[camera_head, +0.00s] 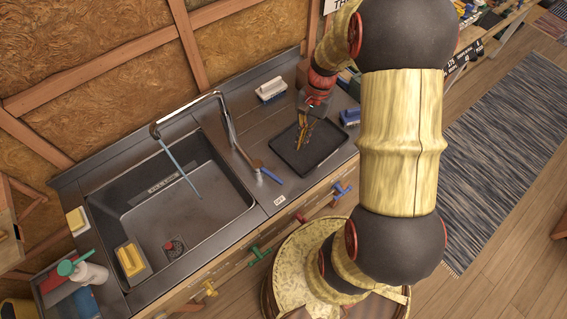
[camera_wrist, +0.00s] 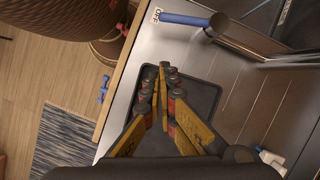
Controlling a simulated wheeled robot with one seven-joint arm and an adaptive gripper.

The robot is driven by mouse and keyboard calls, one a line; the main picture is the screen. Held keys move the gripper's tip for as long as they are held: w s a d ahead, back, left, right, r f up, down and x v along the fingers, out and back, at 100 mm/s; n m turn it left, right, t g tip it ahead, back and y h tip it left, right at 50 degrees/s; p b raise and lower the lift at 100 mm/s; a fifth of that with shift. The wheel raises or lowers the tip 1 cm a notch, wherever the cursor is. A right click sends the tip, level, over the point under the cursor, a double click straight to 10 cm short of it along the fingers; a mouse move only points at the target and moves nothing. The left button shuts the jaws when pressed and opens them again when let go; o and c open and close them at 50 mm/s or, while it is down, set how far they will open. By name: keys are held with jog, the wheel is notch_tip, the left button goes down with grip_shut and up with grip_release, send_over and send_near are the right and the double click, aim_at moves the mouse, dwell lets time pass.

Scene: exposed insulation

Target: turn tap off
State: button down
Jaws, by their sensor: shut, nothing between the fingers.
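The chrome tap (camera_head: 229,120) arches over the sink (camera_head: 150,215); a thin blue stream of water (camera_head: 180,170) runs from its spout into the basin. Its lever has a blue handle (camera_head: 271,176) and sticks out from the base toward the counter's front. In the wrist view the blue handle (camera_wrist: 185,19) is at the top, beyond my fingertips. My gripper (camera_head: 300,146) is above the black tray, right of the tap and apart from the handle. In the wrist view its yellow fingers (camera_wrist: 163,67) meet at the tips, shut and empty.
The black tray (camera_head: 318,155) lies on the metal counter right of the sink. A white brush (camera_head: 271,90) lies behind it and a blue brush (camera_head: 349,117) to its right. Coloured valve handles (camera_head: 258,254) project along the counter's front. The counter between tray and handle is clear.

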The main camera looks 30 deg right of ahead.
aim_at(268, 173)
jog(key=a+f, duration=0.1)
jog(key=f, duration=0.1)
jog(key=a+f+m+b, duration=0.1)
jog(key=f, duration=0.2)
jog(key=a+f+m, duration=0.1)
jog(key=f, duration=0.1)
jog(key=shift+w+a+f+b, duration=0.15)
jog(key=shift+a+f+b, duration=0.15)
jog(key=shift+a+f, duration=0.05)
jog(key=a, duration=0.1)
jog(key=s+a, duration=0.1)
jog(key=a, duration=0.1)
jog(key=shift+f, duration=0.1)
jog(key=shift+s+a, duration=0.2)
jog(key=shift+a, duration=0.25)
